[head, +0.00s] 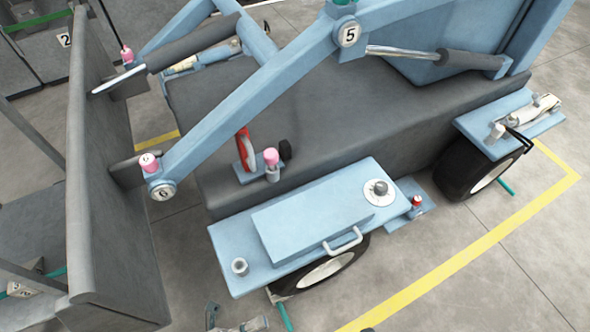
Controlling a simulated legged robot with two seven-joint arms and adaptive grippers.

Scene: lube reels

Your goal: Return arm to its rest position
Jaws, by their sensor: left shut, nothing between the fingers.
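My left gripper (237,324) shows only in part at the bottom edge of the head view, left of the middle. It is shut and empty, and most of it and its arm are cut off by the frame. It appears in front of the blue and grey loader machine (300,130), below the machine's near front wheel (322,274), and nothing shows in its grasp. My right gripper is not in view.
The loader's grey bucket (90,170) stands at the left. Its blue lift arm (250,100) carries tags 5 and 6 and pink-capped fittings (149,161). A blue step box (310,225) with a handle juts towards me. Open floor with a yellow line (450,265) lies at the lower right.

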